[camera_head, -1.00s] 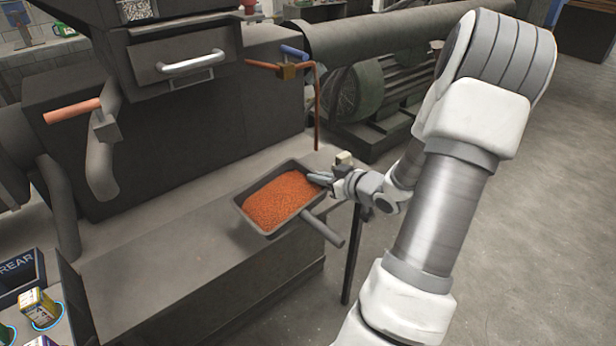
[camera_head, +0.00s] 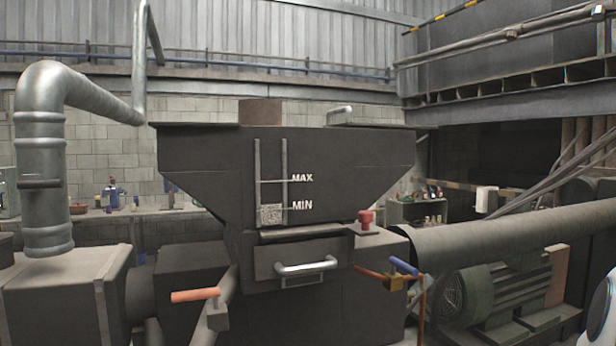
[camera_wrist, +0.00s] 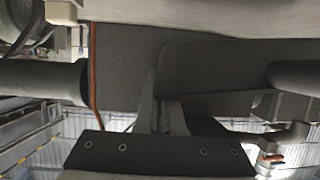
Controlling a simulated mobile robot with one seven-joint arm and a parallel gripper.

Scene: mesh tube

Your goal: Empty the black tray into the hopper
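The hopper (camera_head: 215,165) is the large dark funnel in the middle of the head view, with MAX and MIN marks and a sight slot on its front. Its flat top is seen edge-on, so I cannot tell whether it is open. My gripper (camera_wrist: 158,90) is low in the wrist view, its narrow fingers against the left end of a dark, round-cornered shape that looks like the black tray (camera_wrist: 215,70). Part of the fingers is hidden there, so their grip is unclear. The tray's contents are not visible now, and the tray is outside the head view.
A silver drawer handle (camera_head: 307,267) sits below the hopper. Orange (camera_head: 195,294) and blue (camera_head: 404,266) valve levers stick out in front. A red knob (camera_head: 366,219) stands at right. A thick pipe (camera_head: 510,230) runs right, above a green motor (camera_head: 490,295).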

